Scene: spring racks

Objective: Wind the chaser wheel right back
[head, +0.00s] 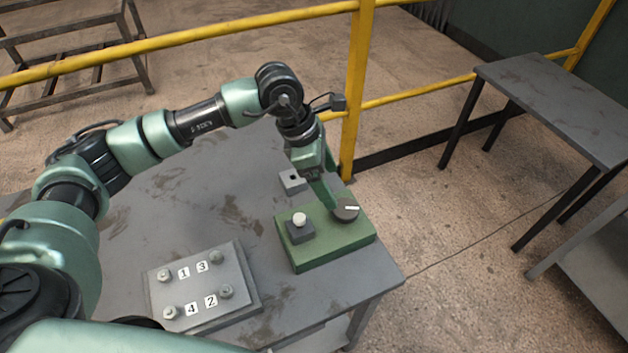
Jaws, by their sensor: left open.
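A green box (330,249) sits near the table's right corner. On its top, at the right, is a dark round wheel (347,212) with a white mark. It looks like the chaser wheel. My left gripper (331,206) points down right beside the wheel, at its left edge. It is open; whether a finger touches the wheel I cannot tell, and the gripper hides part of the box top there. A dark block with a white round button (299,218) stands on the left of the box. My right gripper is not in view.
A grey plate (245,283) with several round knobs and labels 1, 3, 4 and 2 lies at the table's front. A small grey block (292,181) lies behind the box. A yellow railing (357,90) stands behind the table (130,222). Another table (560,100) stands at right.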

